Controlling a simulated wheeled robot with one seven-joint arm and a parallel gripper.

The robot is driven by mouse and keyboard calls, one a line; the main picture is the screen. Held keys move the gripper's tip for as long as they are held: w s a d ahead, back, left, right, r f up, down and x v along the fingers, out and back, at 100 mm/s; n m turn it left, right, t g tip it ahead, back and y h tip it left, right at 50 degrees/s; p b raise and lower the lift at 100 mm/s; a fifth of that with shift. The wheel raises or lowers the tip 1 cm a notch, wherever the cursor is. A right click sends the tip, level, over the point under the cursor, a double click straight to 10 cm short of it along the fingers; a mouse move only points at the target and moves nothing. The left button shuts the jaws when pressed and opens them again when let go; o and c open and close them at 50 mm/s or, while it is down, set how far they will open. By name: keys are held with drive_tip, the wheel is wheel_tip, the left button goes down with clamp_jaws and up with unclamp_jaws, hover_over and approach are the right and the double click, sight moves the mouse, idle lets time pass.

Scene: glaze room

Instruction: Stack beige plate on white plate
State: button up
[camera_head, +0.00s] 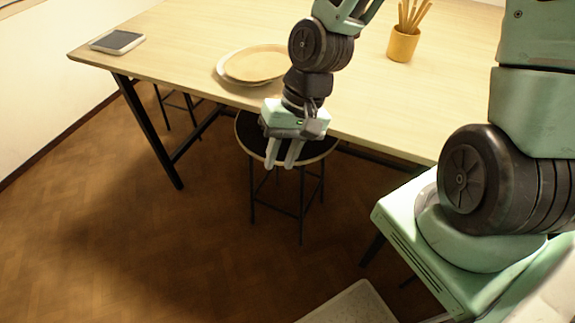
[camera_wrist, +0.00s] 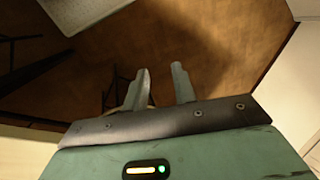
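The beige plate (camera_head: 262,62) lies on the white plate (camera_head: 224,77) near the front edge of the table. It sits slightly off centre, so more of the white rim shows at the left and front. My gripper (camera_head: 281,165) hangs in front of the table edge, apart from both plates, with its fingers pointing down above a stool. In the wrist view the two fingertips of my gripper (camera_wrist: 161,70) stand apart with nothing between them. Neither plate can be made out in the wrist view.
The wooden table (camera_head: 190,35) also holds a tablet-like device (camera_head: 117,41) at the left corner and an orange cup (camera_head: 402,46) of sticks at the right. A round dark stool (camera_head: 248,133) stands below my gripper. The brown floor (camera_head: 110,230) is open at the left.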

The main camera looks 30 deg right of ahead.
drive_tip(key=s+a+r+n+h, duration=0.3)
drive_tip(key=s+a+r+n, duration=0.1)
drive_tip(key=s+r+n, duration=0.6)
drive_tip(key=shift+s+a+t+h, duration=0.15)
drive_tip(key=shift+a+t+h, duration=0.15)
drive_tip(key=shift+a, duration=0.05)
idle(0.7)
